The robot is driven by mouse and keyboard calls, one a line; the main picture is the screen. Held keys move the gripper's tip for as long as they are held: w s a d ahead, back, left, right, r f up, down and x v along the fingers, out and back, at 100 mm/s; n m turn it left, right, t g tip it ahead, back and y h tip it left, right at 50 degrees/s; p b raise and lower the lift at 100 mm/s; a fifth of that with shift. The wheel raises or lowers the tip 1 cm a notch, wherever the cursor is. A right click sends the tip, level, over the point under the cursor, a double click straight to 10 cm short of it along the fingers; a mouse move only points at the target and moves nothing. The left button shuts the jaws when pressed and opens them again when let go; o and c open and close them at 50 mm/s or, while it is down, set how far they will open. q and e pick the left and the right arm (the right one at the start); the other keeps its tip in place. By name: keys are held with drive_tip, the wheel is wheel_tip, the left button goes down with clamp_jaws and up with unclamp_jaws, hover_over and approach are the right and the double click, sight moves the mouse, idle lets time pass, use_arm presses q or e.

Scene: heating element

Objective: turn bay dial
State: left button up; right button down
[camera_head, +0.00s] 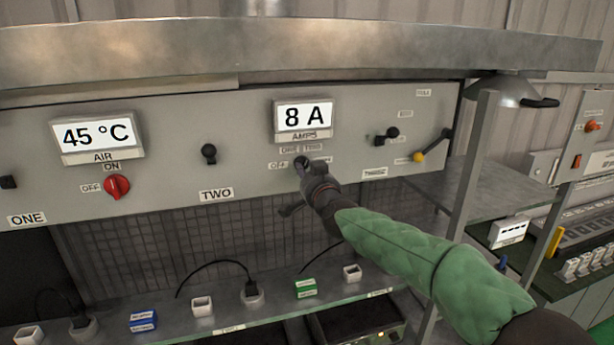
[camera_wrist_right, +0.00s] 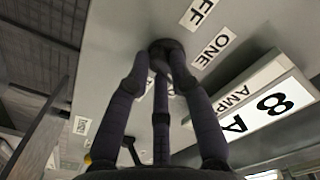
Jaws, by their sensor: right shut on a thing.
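The bay dial (camera_wrist_right: 166,46) is a dark round knob on the grey panel, under the display (camera_head: 303,117) that reads 8 A above an AMPS label. My right gripper (camera_head: 303,167) reaches it from the lower right in the head view. In the right wrist view the dark fingers (camera_wrist_right: 163,62) close around the knob and hide most of it. Labels reading OFF (camera_wrist_right: 199,12) and ONE (camera_wrist_right: 216,47) sit beside the dial. Its pointer direction is hidden by the fingers. My left gripper is not in view.
A red knob (camera_head: 117,187) sits below the 45 °C display (camera_head: 97,134). A black knob (camera_head: 209,152) and a yellow-tipped lever (camera_head: 433,146) flank the dial. A metal post (camera_head: 472,175) stands close to my right arm. Small sockets and cables line the lower shelf (camera_head: 225,325).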

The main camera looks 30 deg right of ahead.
drive_tip(key=shift+m, duration=0.3)
drive_tip(key=c, duration=1.1)
unclamp_jaws()
drive_tip(key=v, duration=1.2)
